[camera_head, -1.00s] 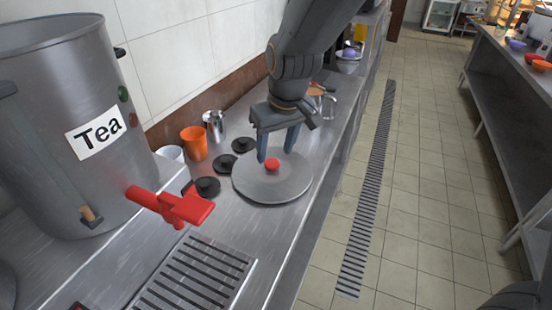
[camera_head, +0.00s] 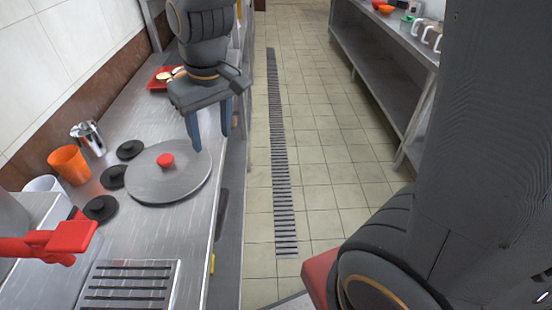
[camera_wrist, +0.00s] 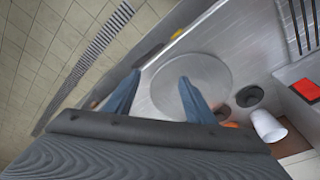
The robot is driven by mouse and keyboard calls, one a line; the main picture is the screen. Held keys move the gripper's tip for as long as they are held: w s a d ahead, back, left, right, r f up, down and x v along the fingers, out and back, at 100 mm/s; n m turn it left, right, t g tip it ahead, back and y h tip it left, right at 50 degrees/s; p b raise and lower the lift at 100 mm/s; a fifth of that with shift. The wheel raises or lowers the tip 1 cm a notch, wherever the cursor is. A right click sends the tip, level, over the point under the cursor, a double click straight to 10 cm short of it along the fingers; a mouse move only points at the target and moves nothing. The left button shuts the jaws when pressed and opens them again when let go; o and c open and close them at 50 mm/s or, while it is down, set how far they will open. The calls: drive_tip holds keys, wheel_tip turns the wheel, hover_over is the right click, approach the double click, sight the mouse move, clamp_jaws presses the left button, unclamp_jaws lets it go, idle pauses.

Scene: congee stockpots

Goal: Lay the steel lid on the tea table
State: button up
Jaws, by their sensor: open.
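The round steel lid (camera_head: 180,182) with a red knob (camera_head: 166,160) lies flat on the steel tea table (camera_head: 140,225), close to its right edge. The lid also shows in the wrist view (camera_wrist: 215,75), partly behind my fingers. My gripper (camera_head: 211,140) is open and empty, with its fingers pointing down near the lid's far right rim. The fingers are apart from the red knob. In the wrist view my gripper (camera_wrist: 160,78) has nothing between its fingers.
Black discs (camera_head: 112,177), an orange cup (camera_head: 70,165), a white cup (camera_head: 44,184) and a steel jug (camera_head: 88,138) stand left of the lid. A red tap (camera_head: 50,241) and a slotted drain grate (camera_head: 128,287) are nearer. The tiled aisle (camera_head: 320,170) is open to the right.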

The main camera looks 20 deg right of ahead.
drive_tip(key=s+d+f+m, duration=0.2)
drive_tip(key=s+d+f, duration=0.1)
drive_tip(key=d, duration=0.3)
drive_tip(key=s+d+f+m+g, duration=0.1)
drive_tip(key=s+d+f+m, duration=0.1)
drive_tip(key=s+d, duration=0.4)
drive_tip(key=shift+d+f+h, duration=0.4)
drive_tip(key=shift+d+f, duration=0.35)
drive_tip(key=shift+d, duration=0.05)
